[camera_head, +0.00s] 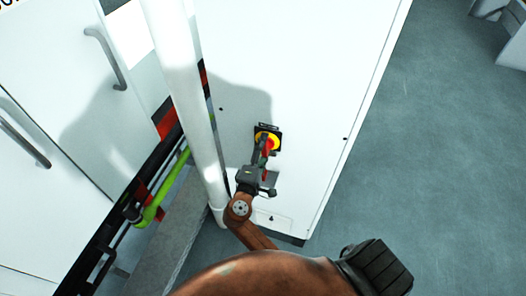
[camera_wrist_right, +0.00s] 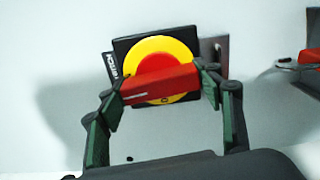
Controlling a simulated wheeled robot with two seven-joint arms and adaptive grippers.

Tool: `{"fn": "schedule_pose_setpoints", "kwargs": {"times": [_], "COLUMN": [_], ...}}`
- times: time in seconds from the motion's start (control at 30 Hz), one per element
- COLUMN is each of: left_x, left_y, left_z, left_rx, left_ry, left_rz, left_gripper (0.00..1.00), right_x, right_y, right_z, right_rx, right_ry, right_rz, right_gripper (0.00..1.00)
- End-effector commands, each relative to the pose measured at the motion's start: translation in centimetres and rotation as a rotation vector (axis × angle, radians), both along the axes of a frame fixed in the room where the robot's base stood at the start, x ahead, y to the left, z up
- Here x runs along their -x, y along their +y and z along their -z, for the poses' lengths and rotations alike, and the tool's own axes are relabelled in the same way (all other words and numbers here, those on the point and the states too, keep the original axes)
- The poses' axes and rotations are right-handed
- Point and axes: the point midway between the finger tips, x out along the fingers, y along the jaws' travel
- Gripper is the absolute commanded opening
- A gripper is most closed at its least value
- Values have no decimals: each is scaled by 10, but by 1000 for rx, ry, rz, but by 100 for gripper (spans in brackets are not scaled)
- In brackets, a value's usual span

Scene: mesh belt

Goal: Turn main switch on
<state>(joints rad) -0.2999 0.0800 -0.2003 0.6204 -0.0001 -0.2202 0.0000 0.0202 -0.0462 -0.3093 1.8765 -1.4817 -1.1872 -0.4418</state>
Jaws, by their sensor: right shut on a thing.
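The main switch is a red handle on a yellow disc with a black square plate (camera_head: 268,130), mounted on the white cabinet. In the right wrist view the red handle (camera_wrist_right: 160,84) lies nearly level across the yellow disc (camera_wrist_right: 152,50), tilted slightly up to the right. My right gripper (camera_head: 264,156) is at the switch, with its fingers (camera_wrist_right: 162,92) on the two ends of the red handle, shut on it. The lower part of the switch is partly hidden by the gripper in the head view. My left gripper is not in view.
The white cabinet (camera_head: 290,60) fills the middle. A white vertical pipe (camera_head: 185,90) stands left of the switch, close to my right arm. A green bar (camera_head: 165,190) and dark rail lie further left. Open grey floor (camera_head: 440,150) is on the right.

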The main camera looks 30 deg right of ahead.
Motion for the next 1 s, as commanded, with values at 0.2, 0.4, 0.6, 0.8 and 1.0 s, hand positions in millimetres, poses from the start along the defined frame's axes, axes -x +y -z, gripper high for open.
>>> {"fn": "schedule_pose_setpoints", "kwargs": {"times": [0.2,0.4,0.6,0.8,1.0], "left_x": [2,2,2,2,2], "left_y": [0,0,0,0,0], "left_z": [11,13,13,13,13], "left_rx": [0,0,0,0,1], "left_ry": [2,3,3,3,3], "left_rz": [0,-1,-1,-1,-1], "left_gripper": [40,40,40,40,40], "right_x": [1,1,1,1,0], "right_y": [-1,-2,-2,-1,0], "right_z": [1,0,0,0,0], "right_rx": [-51,-70,-72,-72,-72], "right_ry": [-59,-81,-84,-84,-83], "right_rz": [5,5,5,5,2], "right_gripper": [36,36,36,61,75]}}
